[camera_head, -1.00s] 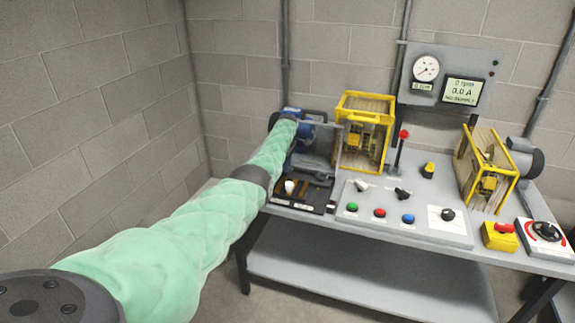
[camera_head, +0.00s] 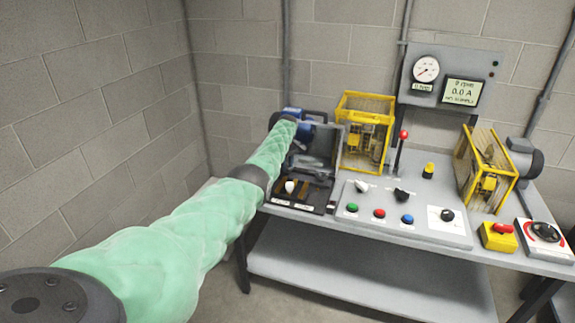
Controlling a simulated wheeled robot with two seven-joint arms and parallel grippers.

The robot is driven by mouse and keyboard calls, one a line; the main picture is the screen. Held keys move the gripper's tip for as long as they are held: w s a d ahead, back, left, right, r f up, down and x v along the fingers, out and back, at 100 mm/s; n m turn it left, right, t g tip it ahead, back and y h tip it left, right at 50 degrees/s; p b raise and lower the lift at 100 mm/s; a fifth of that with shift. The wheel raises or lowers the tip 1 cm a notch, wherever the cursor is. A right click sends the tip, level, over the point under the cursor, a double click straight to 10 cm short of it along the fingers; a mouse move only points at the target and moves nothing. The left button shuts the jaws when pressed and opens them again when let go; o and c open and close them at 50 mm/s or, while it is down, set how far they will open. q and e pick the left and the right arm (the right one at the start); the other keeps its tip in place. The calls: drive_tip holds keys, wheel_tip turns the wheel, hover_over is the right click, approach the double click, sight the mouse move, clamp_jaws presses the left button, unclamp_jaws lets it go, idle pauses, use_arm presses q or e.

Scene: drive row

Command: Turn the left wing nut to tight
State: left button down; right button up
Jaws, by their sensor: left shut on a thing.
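My left arm reaches in from the left, and its far end is above the back of a small dark box on the bench. My left gripper (camera_head: 314,122) is small, dark and partly hidden there, shut at the top edge of the box's raised grey cover (camera_head: 324,146). The contact itself is unclear. The open box (camera_head: 318,194) shows brown strips, a white knob-like part (camera_head: 290,187) at its left and two pale labels along its front. I cannot tell which part is the left wing nut. My right gripper is not in view.
A blue motor (camera_head: 303,134) and a yellow guard cage (camera_head: 391,108) stand behind the box. To the right is a control panel (camera_head: 372,222) with buttons and knobs, with a red-topped lever (camera_head: 400,150) behind it. A second yellow cage (camera_head: 513,181) stands further right.

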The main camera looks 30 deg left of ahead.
use_arm(q)
drive_tip(key=shift+r+m, duration=0.1)
drive_tip(key=shift+m, duration=0.8)
drive_tip(key=m, duration=0.2)
drive_tip(key=shift+a+m, duration=0.1)
drive_tip(key=shift+m, duration=1.2)
drive_tip(key=m, duration=0.3)
drive_tip(key=shift+m, duration=0.3)
drive_tip(key=shift+a+m, duration=0.1)
drive_tip(key=shift+m, duration=2)
drive_tip(key=shift+m+b, duration=0.3)
drive_tip(key=shift+m, duration=0.8)
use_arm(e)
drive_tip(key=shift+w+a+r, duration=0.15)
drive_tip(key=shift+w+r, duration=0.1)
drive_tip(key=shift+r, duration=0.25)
use_arm(q)
drive_tip(key=shift+a, duration=0.1)
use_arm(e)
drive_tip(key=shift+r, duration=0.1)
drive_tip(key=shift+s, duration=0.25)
